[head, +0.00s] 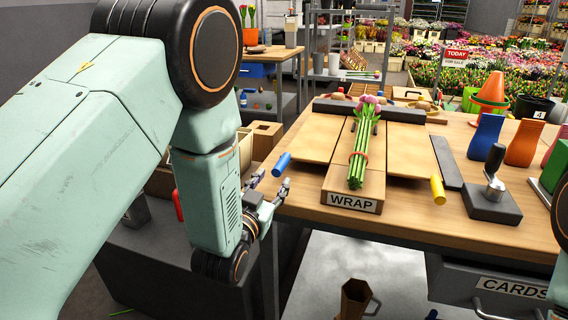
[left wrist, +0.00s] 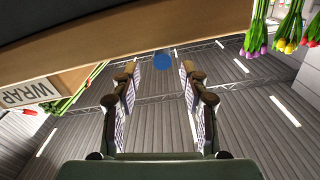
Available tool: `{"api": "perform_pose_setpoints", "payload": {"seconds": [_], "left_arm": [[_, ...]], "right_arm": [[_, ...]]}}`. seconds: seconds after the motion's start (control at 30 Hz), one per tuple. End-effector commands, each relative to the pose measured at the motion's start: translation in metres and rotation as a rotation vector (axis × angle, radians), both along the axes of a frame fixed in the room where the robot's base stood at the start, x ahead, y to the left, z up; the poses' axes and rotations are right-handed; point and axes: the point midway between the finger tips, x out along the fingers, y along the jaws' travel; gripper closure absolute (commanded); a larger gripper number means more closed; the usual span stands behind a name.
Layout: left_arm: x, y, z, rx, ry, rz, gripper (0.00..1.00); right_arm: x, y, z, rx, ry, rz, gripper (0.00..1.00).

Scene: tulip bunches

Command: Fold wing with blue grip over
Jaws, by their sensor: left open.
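The wing with the blue grip (head: 306,138) lies flat and open on the left of the WRAP block (head: 350,203). Its blue grip (head: 282,164) sticks out at the wing's near left corner. My left gripper (head: 272,183) is open and empty, just to the near left of the blue grip and apart from it. In the left wrist view the blue grip (left wrist: 162,62) shows between the tips of my left gripper (left wrist: 159,72). The other wing (head: 408,150), with a yellow grip (head: 438,190), lies flat on the right. A tulip bunch (head: 360,150) with a red band lies on the block between them.
A dark bar (head: 370,109) runs behind the wings. A grey block with an upright handle (head: 492,190) and colored vases (head: 525,142) stand to the right on the wooden table. Boxes (head: 262,140) stand left of the table, behind my arm.

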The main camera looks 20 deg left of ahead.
Motion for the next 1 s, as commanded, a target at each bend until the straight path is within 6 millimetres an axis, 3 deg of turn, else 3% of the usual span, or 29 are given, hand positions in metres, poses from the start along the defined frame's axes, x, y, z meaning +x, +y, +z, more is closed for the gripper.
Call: {"api": "perform_pose_setpoints", "payload": {"seconds": [0.17,0.6,1.0], "left_arm": [[0.010,0.000,0.000,-0.001,-0.003,0.001,0.55],[0.067,-0.002,-0.001,-0.001,-0.001,0.001,0.55],[0.076,-0.002,0.000,0.000,0.001,0.001,0.57]], "right_arm": [[0.000,0.000,-0.004,0.000,0.000,0.000,0.60],[0.000,0.000,-0.019,0.000,0.000,0.000,0.60],[0.000,0.000,-0.019,0.000,0.000,0.000,0.60]]}}
